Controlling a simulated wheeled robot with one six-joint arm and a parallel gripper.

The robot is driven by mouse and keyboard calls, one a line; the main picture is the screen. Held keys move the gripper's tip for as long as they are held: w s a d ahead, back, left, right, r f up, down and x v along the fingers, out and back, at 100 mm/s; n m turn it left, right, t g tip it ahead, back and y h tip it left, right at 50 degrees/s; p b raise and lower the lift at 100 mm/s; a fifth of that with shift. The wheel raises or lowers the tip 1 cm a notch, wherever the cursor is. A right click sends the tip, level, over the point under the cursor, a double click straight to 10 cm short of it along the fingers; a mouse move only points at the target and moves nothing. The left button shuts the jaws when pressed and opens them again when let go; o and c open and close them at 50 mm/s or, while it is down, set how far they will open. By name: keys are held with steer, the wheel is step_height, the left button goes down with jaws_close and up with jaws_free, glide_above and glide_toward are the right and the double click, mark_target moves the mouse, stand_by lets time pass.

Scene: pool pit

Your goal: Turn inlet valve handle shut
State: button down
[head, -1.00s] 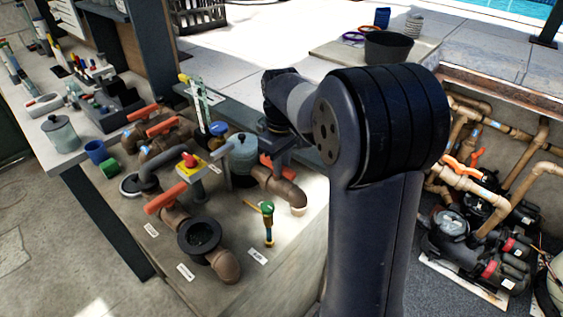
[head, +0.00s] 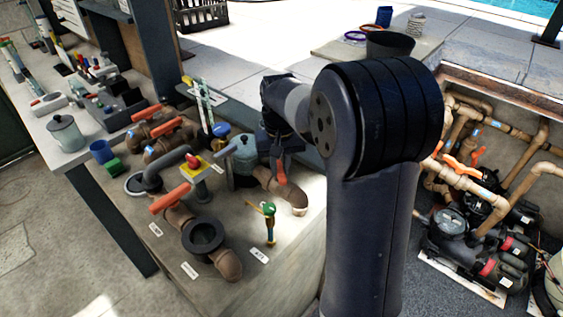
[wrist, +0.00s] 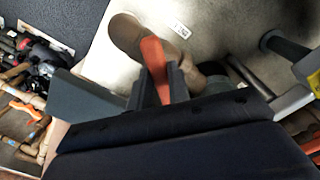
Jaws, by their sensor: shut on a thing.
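An orange valve handle (head: 281,175) sits on a brown pipe elbow (head: 291,197) at the right end of the bench pipework. My gripper (head: 277,153) is shut on this handle, from above and behind. In the wrist view the handle (wrist: 153,58) stands between the jaws (wrist: 160,86), its free end pointing away from my wrist over the pipe. Part of the handle and its pivot are hidden by the jaws. The white tag (wrist: 180,27) near the pipe is too small to read.
Other orange handles (head: 169,199) stand left on the same pipework. A red button on a yellow box (head: 194,168), a clear-lidded pot (head: 243,160) and a green-topped tap (head: 268,220) are close by. An open pit with pumps (head: 470,235) lies right.

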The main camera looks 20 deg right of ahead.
steer(key=m, duration=0.3)
steer(key=m+p, duration=0.1)
steer(key=m, duration=0.1)
steer(key=shift+w+a+r+m, duration=0.1)
steer(key=shift+w+a+m, duration=0.05)
steer(key=shift+a+m, duration=0.2)
steer(key=m, duration=0.2)
steer(key=m+p, duration=0.1)
steer(key=m, duration=0.1)
steer(key=shift+w+a+m, duration=0.2)
steer(key=shift+m, duration=0.15)
steer(key=c, duration=1.3)
jaws_free()
step_height(320, 180, up, 11)
steer(key=shift+f+b, duration=0.15)
steer(key=shift+b, duration=0.25)
steer(key=shift+f, duration=0.1)
